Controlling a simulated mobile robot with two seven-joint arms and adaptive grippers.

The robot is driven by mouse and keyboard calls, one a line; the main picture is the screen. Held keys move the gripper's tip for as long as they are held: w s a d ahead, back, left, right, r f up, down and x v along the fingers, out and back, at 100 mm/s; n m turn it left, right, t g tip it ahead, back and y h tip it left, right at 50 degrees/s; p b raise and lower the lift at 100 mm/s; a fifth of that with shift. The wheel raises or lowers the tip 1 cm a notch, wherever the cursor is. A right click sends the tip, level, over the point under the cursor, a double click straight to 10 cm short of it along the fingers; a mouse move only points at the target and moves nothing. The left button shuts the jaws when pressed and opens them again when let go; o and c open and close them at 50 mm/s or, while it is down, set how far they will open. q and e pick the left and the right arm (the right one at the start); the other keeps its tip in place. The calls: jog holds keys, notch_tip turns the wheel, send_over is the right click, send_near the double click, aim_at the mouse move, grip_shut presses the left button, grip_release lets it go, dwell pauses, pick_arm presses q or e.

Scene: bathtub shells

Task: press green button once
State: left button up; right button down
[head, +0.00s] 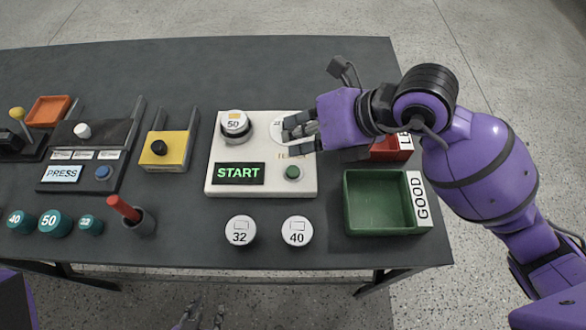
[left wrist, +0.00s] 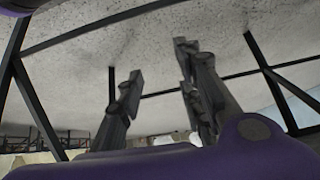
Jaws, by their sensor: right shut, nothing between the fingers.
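The green button (head: 292,172) is a small round cap at the lower right of a white box (head: 213,187). Left of it on the box is a dark display (head: 238,173) reading START in green. My right gripper (head: 290,132) is shut and empty. It is over the upper right part of the box, beyond the button, and partly covers a white round piece and some lettering there. The button itself is in plain view. My left gripper (head: 202,318) is low, in front of the table; its fingers are spread and empty in the left wrist view (left wrist: 155,85).
A silver cylinder marked 50 (head: 235,126) stands on the box. White discs marked 32 (head: 240,231) and 40 (head: 297,231) lie in front. A green bin (head: 347,208) labelled GOOD is right, with a red bin (head: 392,150) behind. A yellow fixture (head: 170,158) stands left.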

aim_at(294, 165)
notch_tip(294, 165, down, 3)
jog(key=shift+f+b, duration=0.1)
jog(key=shift+b, duration=0.6)
jog(key=shift+f+b, duration=0.35)
jog(key=shift+f, duration=0.2)
dwell(0.3)
jog(key=shift+f, duration=0.15)
